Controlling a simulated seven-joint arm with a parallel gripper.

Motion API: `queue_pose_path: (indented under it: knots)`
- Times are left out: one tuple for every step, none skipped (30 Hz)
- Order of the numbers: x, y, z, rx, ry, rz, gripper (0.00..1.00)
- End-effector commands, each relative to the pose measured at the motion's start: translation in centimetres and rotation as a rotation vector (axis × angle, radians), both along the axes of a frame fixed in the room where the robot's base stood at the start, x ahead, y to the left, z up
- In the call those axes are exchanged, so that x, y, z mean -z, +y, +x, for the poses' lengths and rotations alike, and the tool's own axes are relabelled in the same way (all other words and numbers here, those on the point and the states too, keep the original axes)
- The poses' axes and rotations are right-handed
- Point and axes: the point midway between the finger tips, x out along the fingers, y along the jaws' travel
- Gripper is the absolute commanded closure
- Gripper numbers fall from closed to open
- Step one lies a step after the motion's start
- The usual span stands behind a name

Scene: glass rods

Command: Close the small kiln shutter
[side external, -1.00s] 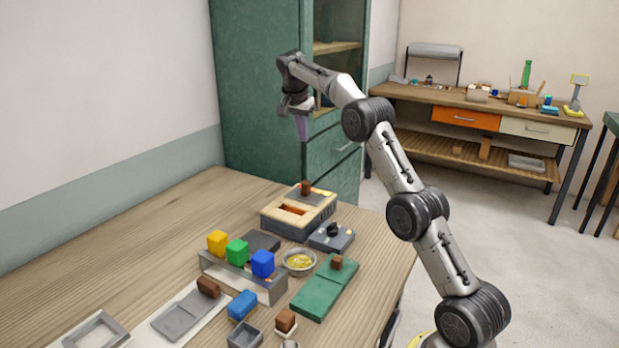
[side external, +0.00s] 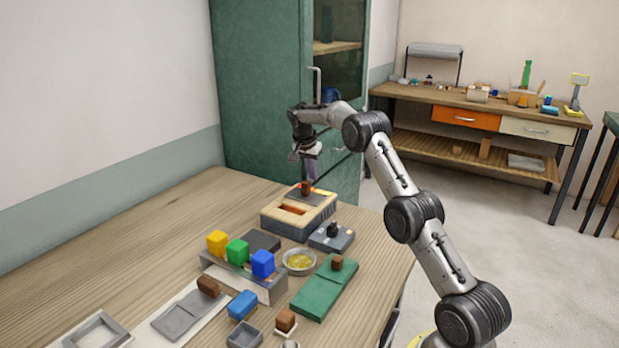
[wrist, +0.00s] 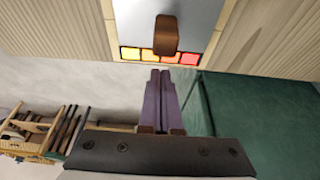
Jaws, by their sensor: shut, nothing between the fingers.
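The small kiln (side external: 272,222) is a pale-topped box with grey sides on the wooden table. Its top slot glows orange and is uncovered. The grey shutter (side external: 318,197) lies at the far right part of the kiln top, with a brown knob (side external: 306,187) standing on it. The wrist view shows the shutter (wrist: 205,15) and its knob (wrist: 166,35), beside a strip of red to yellow patches (wrist: 131,54). My gripper (side external: 312,182) has purple fingers, shut and empty, just above and behind the knob. In the wrist view the fingertips (wrist: 160,73) are apart from the knob.
A dark box with a black knob (side external: 332,237) stands close to the kiln's right. In front are a bowl (side external: 299,262), a rack with yellow, green and blue blocks (side external: 240,278), and a green board (side external: 312,300). A green cabinet (side external: 255,90) stands behind the table.

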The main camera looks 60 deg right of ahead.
Motion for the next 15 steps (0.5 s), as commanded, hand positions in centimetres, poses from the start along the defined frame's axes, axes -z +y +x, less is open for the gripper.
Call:
queue_pose_path:
  knots:
    - [0.2,0.6,-0.1,0.0,0.004,0.002,1.0]
    - [0.2,0.9,-0.1,-0.001,0.004,0.002,1.0]
    - [0.2,1.2,0.0,-0.001,0.003,0.002,1.0]
    - [0.2,1.4,0.0,-0.001,0.003,0.002,1.0]
    - [0.1,1.6,0.0,0.0,0.003,0.002,1.0]
    - [0.1,1.8,-0.1,0.001,0.003,0.002,1.0]
    - [0.1,1.9,-0.1,0.001,0.003,0.002,1.0]
    - [0.1,2.0,-0.1,0.001,0.003,0.002,1.0]
    - [0.1,2.1,-0.1,0.002,0.003,0.002,1.0]
    - [0.1,2.2,-0.1,0.002,0.003,0.002,1.0]
    - [0.1,2.2,-0.1,0.002,0.003,0.002,1.0]
    - [0.1,2.2,-0.1,0.002,0.003,0.002,1.0]
    - [0.1,2.2,-0.1,0.002,0.003,0.002,1.0]
    - [0.1,2.2,-0.1,0.002,0.003,0.002,1.0]
    - [0.1,2.2,-0.1,0.002,0.003,0.002,1.0]
